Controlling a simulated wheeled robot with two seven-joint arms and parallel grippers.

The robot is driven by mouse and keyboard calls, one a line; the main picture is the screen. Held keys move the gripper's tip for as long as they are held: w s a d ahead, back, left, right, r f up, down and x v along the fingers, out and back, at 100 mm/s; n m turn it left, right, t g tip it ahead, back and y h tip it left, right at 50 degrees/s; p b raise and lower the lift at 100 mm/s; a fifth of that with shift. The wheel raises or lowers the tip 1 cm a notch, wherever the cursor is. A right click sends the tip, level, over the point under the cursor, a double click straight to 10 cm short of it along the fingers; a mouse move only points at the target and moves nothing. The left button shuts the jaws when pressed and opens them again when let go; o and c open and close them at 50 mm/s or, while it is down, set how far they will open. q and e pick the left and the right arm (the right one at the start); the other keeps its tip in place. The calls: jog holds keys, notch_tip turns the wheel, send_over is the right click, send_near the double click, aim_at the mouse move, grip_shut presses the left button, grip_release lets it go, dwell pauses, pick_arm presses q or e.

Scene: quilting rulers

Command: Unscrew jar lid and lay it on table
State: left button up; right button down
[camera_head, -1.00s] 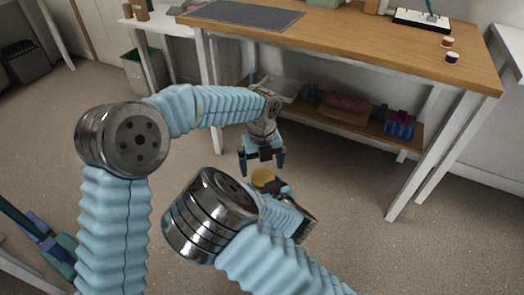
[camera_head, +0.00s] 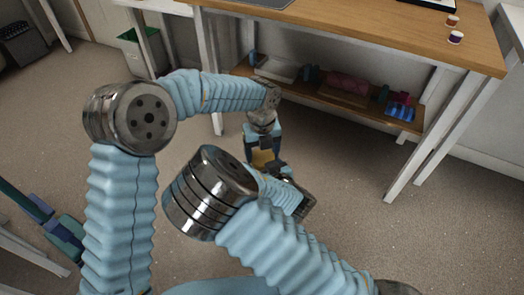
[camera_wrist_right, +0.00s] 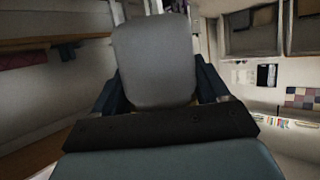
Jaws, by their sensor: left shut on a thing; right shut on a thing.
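The yellow jar lid (camera_head: 263,158) shows between the fingers of my left gripper (camera_head: 263,155), which points down and is shut on it. My right gripper (camera_head: 278,170) is just below and is shut on the jar, which is mostly hidden in the head view. In the right wrist view the jar (camera_wrist_right: 155,55) is a plain grey rounded shape between the two dark fingers of the right gripper (camera_wrist_right: 157,88). I cannot tell whether the lid is still seated on the jar.
A wooden table (camera_head: 400,32) stands ahead, with two thread spools (camera_head: 455,37) near its right end. Its lower shelf (camera_head: 345,100) holds a pale tray (camera_head: 275,69) and several coloured items. A bin (camera_head: 143,50) stands at the back left. Open floor lies at the right.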

pick_arm(q)
jog(key=n, duration=0.3)
jog(key=shift+a, duration=0.15)
jog(key=o, duration=1.2)
jog(key=shift+c, duration=0.2)
jog(key=shift+r, duration=0.15)
